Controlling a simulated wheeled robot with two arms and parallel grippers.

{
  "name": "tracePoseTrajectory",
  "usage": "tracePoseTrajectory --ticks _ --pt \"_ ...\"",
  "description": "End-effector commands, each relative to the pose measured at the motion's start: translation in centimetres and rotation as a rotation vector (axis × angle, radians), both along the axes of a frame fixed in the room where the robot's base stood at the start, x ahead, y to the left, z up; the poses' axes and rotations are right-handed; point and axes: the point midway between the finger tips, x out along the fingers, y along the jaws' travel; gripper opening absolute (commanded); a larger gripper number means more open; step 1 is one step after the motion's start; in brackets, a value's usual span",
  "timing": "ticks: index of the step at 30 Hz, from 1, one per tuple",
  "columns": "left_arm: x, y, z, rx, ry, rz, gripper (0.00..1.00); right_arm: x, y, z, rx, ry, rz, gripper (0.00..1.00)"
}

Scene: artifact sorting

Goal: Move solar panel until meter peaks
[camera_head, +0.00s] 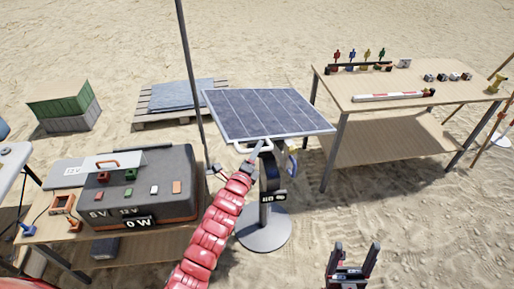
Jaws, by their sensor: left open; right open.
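The solar panel (268,113) is a tilted dark blue sheet with a pale frame, on a post with a round grey base (264,231). A pale handle (240,148) shows under its front edge. My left gripper (254,158) is at the end of the red padded arm, open, close to this handle and the post's top; its fingers are partly hidden, and I cannot tell whether they touch. The meter (140,222) on the grey box reads 0 W. My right gripper (354,254) is open and empty above the sand at the bottom, apart from the panel.
The grey box (150,180) with 6 V and 12 V labels stands on a low wooden table at left. A thin dark pole (190,70) rises behind the panel's left edge. A wooden table (440,85) with small parts stands at right. Sand is clear at lower right.

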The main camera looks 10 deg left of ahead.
Motion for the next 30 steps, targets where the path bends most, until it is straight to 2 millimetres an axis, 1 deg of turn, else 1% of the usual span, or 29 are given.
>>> tracePoseTrajectory --ticks 5,13,14,15,17,21,22,30 --pt "0.71 -0.25 0.13 0.000 -0.001 0.000 0.50 0.01 0.00 0.27 0.000 0.000 0.000 0.72" --pt "0.76 -0.24 0.04 -0.001 -0.001 0.000 0.50 0.00 0.00 0.25 0.000 0.000 0.000 0.72" --pt "0.77 -0.24 0.05 -0.001 -0.001 0.000 0.46 0.00 0.00 0.25 0.000 0.000 0.000 0.72" --pt "0.77 -0.24 0.05 -0.001 -0.001 0.000 0.39 0.00 0.00 0.25 0.000 0.000 0.000 0.72" --pt "0.76 -0.24 0.05 -0.001 -0.001 0.000 0.28 0.00 0.00 0.25 0.000 0.000 0.000 0.72" --pt "0.76 -0.22 0.05 -0.001 -0.001 0.000 0.03 0.00 0.00 0.25 0.000 0.000 0.000 0.72" --pt "0.76 -0.22 0.05 -0.001 -0.001 0.001 0.00 0.00 0.00 0.25 0.000 0.000 0.000 0.72" --pt "0.75 -0.22 0.04 -0.001 -0.001 0.001 0.00 -0.01 0.00 0.26 0.000 0.000 0.000 0.72"
